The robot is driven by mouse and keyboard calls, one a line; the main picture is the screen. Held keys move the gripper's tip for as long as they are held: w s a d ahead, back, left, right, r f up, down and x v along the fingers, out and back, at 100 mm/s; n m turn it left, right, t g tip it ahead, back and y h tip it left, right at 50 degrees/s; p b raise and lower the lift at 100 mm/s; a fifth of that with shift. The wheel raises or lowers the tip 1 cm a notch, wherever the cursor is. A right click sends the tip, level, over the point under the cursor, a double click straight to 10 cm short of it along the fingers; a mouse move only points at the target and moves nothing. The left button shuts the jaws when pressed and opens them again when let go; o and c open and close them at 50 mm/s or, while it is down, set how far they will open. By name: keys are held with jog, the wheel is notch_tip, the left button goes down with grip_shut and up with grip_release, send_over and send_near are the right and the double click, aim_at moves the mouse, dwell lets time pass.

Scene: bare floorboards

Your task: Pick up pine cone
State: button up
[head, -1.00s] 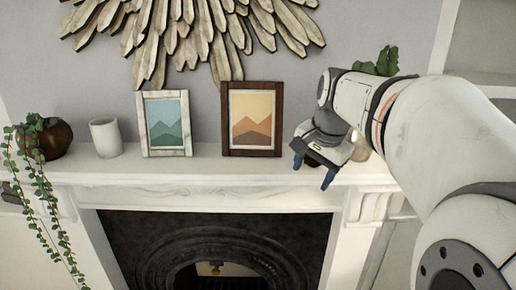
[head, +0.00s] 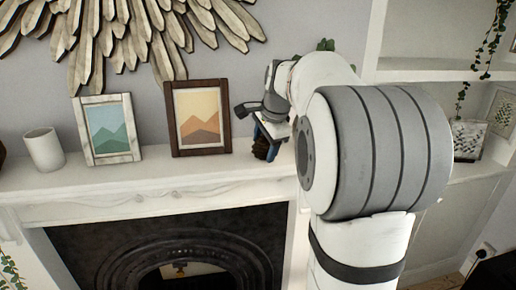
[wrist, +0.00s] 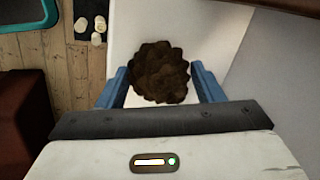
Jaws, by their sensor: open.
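The pine cone (wrist: 160,72) is dark brown and scaly and sits on the white mantel (head: 150,187). In the head view the pine cone (head: 260,148) shows partly, right of the brown-framed picture, with my gripper over it. My gripper (head: 266,142) is open and points down there. In the wrist view the blue fingers of my gripper (wrist: 160,75) stand on either side of the pine cone. Small gaps seem to show beside it; I cannot tell whether either finger touches it.
A brown-framed picture (head: 200,118) stands close left of my gripper. A white-framed picture (head: 108,130) and a white cup (head: 44,150) stand further left. The wall is close behind. The mantel's edge drops to wooden floorboards (wrist: 78,60).

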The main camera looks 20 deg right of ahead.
jog(key=shift+f, duration=0.15)
jog(key=c, duration=0.7)
jog(key=shift+c, duration=0.2)
notch_tip(320, 180, up, 10)
jog(key=shift+r, duration=0.1)
